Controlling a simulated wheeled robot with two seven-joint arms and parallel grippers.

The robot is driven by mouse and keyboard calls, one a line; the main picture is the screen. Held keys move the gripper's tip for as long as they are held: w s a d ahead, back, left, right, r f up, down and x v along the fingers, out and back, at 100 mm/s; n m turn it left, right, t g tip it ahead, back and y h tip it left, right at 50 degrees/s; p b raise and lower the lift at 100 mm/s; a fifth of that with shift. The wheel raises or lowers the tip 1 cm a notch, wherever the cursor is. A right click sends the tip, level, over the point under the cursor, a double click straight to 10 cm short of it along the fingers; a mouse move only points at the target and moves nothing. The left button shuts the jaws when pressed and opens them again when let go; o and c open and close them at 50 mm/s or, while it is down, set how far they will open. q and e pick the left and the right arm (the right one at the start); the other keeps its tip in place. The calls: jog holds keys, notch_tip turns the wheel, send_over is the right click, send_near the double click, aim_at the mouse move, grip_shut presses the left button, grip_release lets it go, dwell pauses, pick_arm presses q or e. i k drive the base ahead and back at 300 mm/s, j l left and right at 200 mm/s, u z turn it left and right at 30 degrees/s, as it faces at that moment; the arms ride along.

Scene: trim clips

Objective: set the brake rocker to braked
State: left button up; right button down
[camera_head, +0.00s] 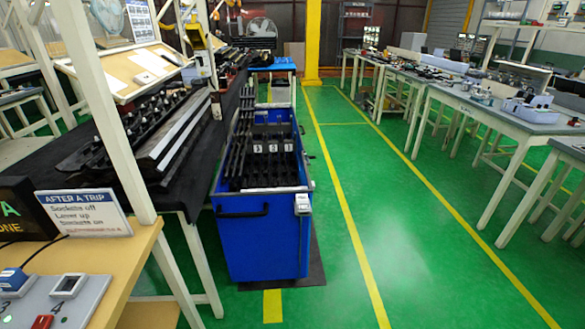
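A blue cart (258,240) with a dark handle on its front stands on the floor in the middle. A small white fitting (302,204) sits at its front right top corner. It may be the brake rocker, but it is too small to read its setting. A grey panel (40,308) at the lower left carries a blue switch (12,280) by a "3" and a white-framed switch (68,284) by a "4". I cannot tell if either is the brake rocker. Neither of my grippers is in view.
The cart holds dark slotted parts (268,160). A sign reading "AFTER A TRIP" (84,213) stands on the wooden bench (125,270) at left. A black-covered table (185,185) stands close left of the cart. Green floor (420,240) right of the cart is free.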

aim_at(302, 202)
jog(key=i+j, duration=0.15)
jog(key=i, duration=0.25)
jog(key=i+j, duration=0.1)
jog(key=i, duration=0.3)
jog(key=i+j, duration=0.15)
jog(key=i, duration=0.25)
